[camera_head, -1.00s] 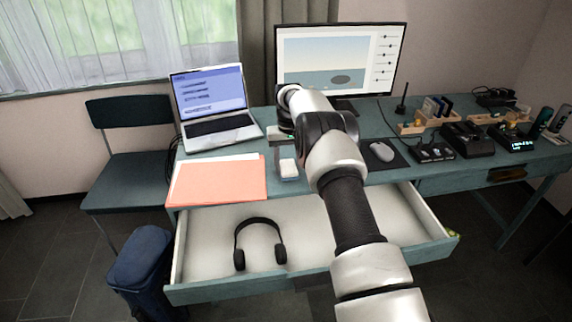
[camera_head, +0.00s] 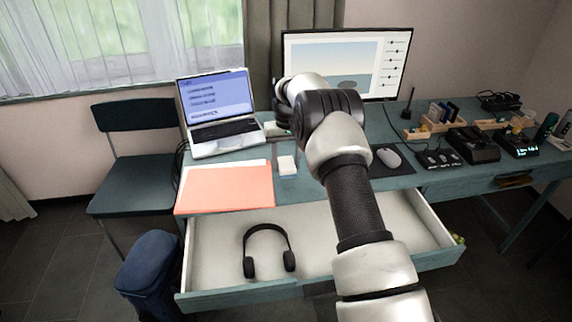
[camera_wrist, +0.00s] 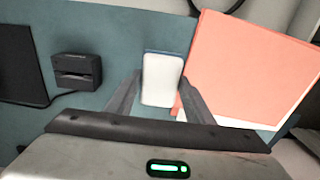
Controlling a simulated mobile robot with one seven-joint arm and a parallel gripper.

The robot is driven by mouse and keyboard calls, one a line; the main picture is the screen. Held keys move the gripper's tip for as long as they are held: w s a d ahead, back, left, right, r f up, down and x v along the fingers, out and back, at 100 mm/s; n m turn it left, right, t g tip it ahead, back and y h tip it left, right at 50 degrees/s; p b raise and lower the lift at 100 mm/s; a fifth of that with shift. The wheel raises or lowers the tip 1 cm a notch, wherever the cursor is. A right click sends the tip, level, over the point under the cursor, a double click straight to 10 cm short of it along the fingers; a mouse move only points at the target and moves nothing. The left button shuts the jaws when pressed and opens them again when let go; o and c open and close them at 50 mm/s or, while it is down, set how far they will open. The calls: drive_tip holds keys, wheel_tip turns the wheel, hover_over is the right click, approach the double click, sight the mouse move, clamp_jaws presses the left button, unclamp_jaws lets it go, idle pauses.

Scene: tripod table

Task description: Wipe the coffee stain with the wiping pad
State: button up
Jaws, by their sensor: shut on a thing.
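My gripper (camera_wrist: 162,76) is shut on the wiping pad (camera_wrist: 163,88), a white block with a blue edge, held between the two fingertips in the wrist view. In the head view the pad (camera_head: 287,166) shows as a small white block just right of the coral folder, over the teal desk. I cannot tell whether it touches the desk top. My arm hides part of the desk behind the pad. I see no coffee stain in either view; it may be hidden by the arm, gripper or pad.
The coral folder (camera_head: 224,187) lies close beside the pad. A laptop (camera_head: 219,112) and monitor (camera_head: 365,60) stand behind. A small black box (camera_wrist: 77,71) and a mouse (camera_head: 389,158) are nearby. The open drawer (camera_head: 335,270) holds headphones (camera_head: 267,248).

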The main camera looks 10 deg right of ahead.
drive_tip(key=shift+r+p, duration=0.75)
drive_tip(key=shift+r, duration=1)
drive_tip(key=shift+d, duration=0.1)
